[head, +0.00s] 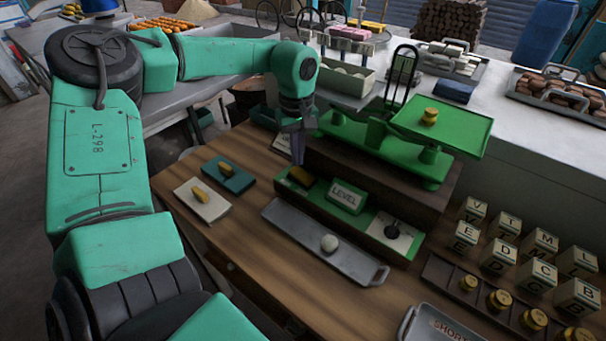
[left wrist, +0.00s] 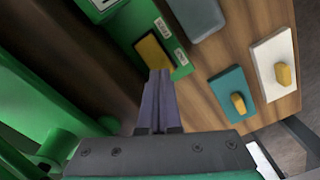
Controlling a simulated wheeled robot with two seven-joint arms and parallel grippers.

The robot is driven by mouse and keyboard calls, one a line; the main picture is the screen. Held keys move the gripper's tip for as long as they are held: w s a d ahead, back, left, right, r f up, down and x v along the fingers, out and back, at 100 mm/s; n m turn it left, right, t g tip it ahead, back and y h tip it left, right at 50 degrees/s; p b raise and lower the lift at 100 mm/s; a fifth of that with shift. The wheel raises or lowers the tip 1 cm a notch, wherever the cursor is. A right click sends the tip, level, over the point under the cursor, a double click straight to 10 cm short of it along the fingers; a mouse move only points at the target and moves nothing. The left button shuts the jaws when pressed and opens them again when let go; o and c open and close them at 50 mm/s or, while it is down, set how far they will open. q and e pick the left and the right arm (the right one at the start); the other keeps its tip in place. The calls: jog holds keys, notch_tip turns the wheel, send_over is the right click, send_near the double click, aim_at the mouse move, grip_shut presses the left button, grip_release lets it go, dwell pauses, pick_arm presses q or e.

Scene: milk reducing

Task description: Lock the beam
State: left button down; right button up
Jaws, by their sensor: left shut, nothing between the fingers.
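The green balance scale (head: 370,140) stands on a dark wooden block, its beam carrying a green pan (head: 440,122) with a small stack of brass weights. On the green panel at its foot, a yellow-brown lever or block (head: 300,177) sits at the left end; it also shows in the left wrist view (left wrist: 152,52), between small white labels too small to read. My left gripper (head: 298,160) points down, shut and empty, with its tips at or just above this yellow piece; I cannot tell whether they touch. In the left wrist view the fingertips (left wrist: 160,76) overlap its lower edge. My right gripper is not in view.
A grey tray (head: 290,226) with a white ball lies in front. Teal (head: 240,182) and white (head: 189,206) plates with yellow pieces lie left. Letter blocks (head: 498,255) and brass weights stand right.

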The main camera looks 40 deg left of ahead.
aim_at(298, 171)
pick_arm(q)
jog(key=shift+f+b, duration=1.25)
jog(key=shift+f, duration=0.2)
dwell(0.4)
jog(key=shift+s, duration=0.1)
jog(key=shift+r+p, duration=2.35)
jog(key=shift+r, duration=1.25)
jog(key=shift+f, duration=0.1)
